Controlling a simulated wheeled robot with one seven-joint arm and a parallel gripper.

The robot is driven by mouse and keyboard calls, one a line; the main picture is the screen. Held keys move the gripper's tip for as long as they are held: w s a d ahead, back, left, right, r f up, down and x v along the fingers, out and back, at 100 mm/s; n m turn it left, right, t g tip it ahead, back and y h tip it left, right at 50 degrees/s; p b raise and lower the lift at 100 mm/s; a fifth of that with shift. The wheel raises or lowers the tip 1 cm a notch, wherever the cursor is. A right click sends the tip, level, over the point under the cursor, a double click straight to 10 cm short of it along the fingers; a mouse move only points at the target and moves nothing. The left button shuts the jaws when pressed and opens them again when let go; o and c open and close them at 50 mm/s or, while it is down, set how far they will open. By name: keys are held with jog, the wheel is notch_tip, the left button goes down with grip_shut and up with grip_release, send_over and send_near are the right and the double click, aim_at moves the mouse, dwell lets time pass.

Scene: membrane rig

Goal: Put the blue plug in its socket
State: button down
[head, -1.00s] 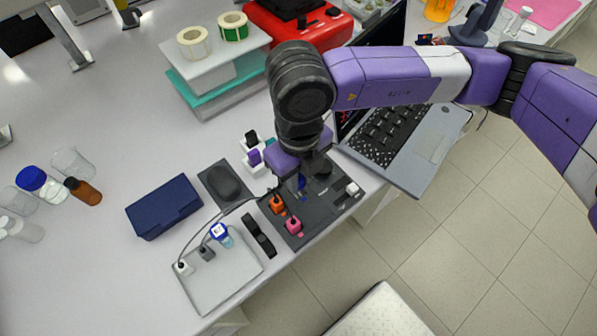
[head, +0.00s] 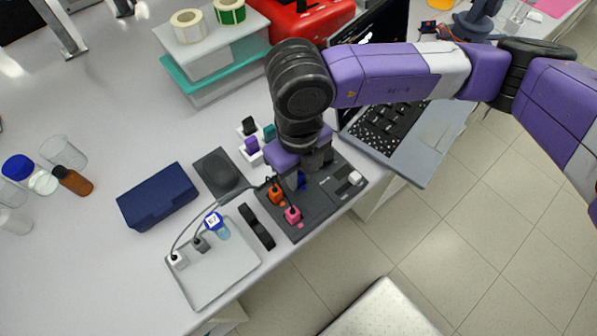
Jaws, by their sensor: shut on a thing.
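My gripper (head: 302,176) points down over the dark socket panel (head: 327,207) at the table's front edge. It is shut on the blue plug (head: 301,182), of which only a small blue part shows between the fingers. The gripper and wrist hide most of the plug and the panel under it. I cannot tell whether the plug touches the panel or is in a socket. An orange plug (head: 276,194) and a pink plug (head: 293,214) stand on the left side of the panel.
A purple plug (head: 252,145) stands behind.

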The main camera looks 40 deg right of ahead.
jog(key=c, duration=1.2)
grip_release()
notch_tip(320, 180, up, 8)
jog(key=shift+f+b, duration=0.1)
jog(key=shift+b, duration=0.4)
